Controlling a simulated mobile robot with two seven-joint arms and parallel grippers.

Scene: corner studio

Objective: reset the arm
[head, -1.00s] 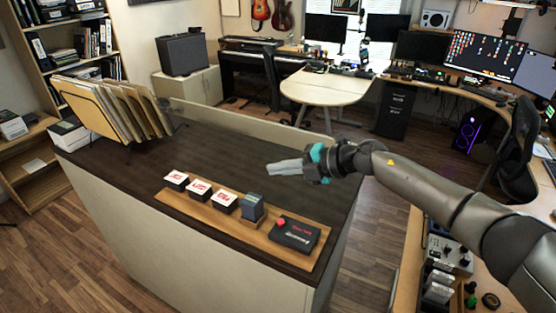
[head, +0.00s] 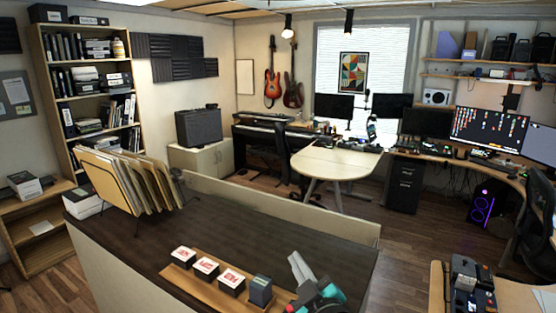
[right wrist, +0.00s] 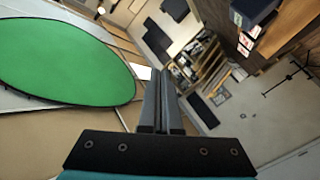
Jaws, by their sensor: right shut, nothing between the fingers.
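My right gripper (head: 300,268) is at the lower middle of the head view, in front of the right end of the wooden board on the dark counter. Its fingers are together and hold nothing. In the right wrist view the gripper (right wrist: 160,75) shows its two fingers side by side, pointing up the picture, with no object between them. Most of my right arm is out of the head view. My left gripper is in neither view.
The dark counter (head: 240,225) carries a wooden board (head: 205,290) with several small boxes, and a rack of folders (head: 125,180). A round-ended desk (head: 335,163) stands behind. A green disc (right wrist: 60,60) shows in the right wrist view. Floor lies right of the counter.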

